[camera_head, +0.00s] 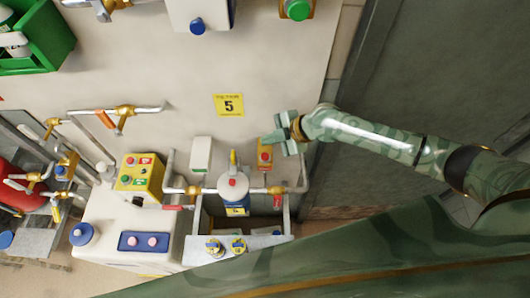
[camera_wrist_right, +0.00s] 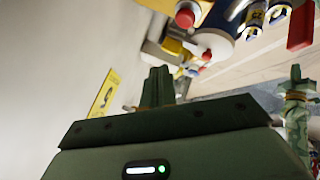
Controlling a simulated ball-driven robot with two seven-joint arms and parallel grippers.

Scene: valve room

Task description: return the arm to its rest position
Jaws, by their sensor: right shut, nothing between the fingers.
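My right arm (camera_head: 375,137) comes in from the right in the head view. Its gripper (camera_head: 277,142) is near the wall, just above a small yellow box with a red button (camera_head: 265,155), and appears apart from it. The gripper is shut with nothing between its fingers. In the right wrist view the shut fingers (camera_wrist_right: 158,86) point up the picture towards blurred fittings.
A yellow sign marked 5 (camera_head: 229,105) is on the wall. Pipes with brass valves (camera_head: 124,111) run left. A yellow button box (camera_head: 139,177), a white cabinet (camera_head: 128,225) and a blue-and-white canister (camera_head: 233,188) stand below. A dark grey panel (camera_head: 440,70) fills the right.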

